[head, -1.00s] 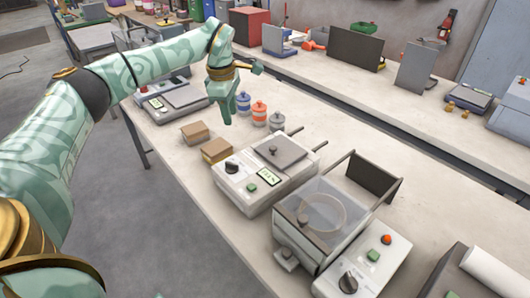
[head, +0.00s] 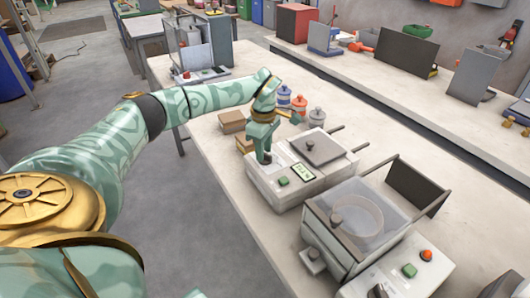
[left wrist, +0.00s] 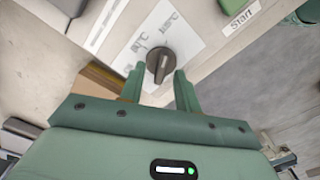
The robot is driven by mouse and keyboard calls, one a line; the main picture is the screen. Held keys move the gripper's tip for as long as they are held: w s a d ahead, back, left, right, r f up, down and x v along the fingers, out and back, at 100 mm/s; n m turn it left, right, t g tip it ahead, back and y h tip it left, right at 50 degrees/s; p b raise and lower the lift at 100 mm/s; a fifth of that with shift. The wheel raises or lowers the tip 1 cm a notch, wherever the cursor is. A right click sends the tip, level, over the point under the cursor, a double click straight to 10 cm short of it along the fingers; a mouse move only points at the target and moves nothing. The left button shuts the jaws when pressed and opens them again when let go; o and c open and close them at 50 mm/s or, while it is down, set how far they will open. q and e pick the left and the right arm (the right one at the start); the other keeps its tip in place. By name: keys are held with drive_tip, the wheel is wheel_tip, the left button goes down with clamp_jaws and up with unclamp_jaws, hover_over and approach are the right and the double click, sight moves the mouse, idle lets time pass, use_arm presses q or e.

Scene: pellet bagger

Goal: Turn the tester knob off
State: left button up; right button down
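The tester (head: 280,194) is a pale box with a grey lid, a lit display and a green button on the bench. Its dark round knob (left wrist: 159,61) shows between my fingertips in the left wrist view, on a white label with printed temperature marks. My left gripper (left wrist: 160,72) is open, pointing at the knob with one finger on each side. Small gaps show beside the knob, and I cannot tell whether the fingers touch it. In the head view the left gripper (head: 264,155) stands over the tester's left end and partly hides the knob. My right gripper is out of view.
A machine with a clear cover (head: 362,212) stands close to the right of the tester. Brown boxes (head: 232,121) and small lidded jars (head: 299,103) sit behind it. A "Start" label (left wrist: 240,17) is beside the knob. The bench's front left edge is clear.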

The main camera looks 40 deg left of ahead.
use_arm(q)
drive_tip(key=shift+f, duration=0.4)
clamp_jaws()
drive_tip(key=shift+r, duration=0.1)
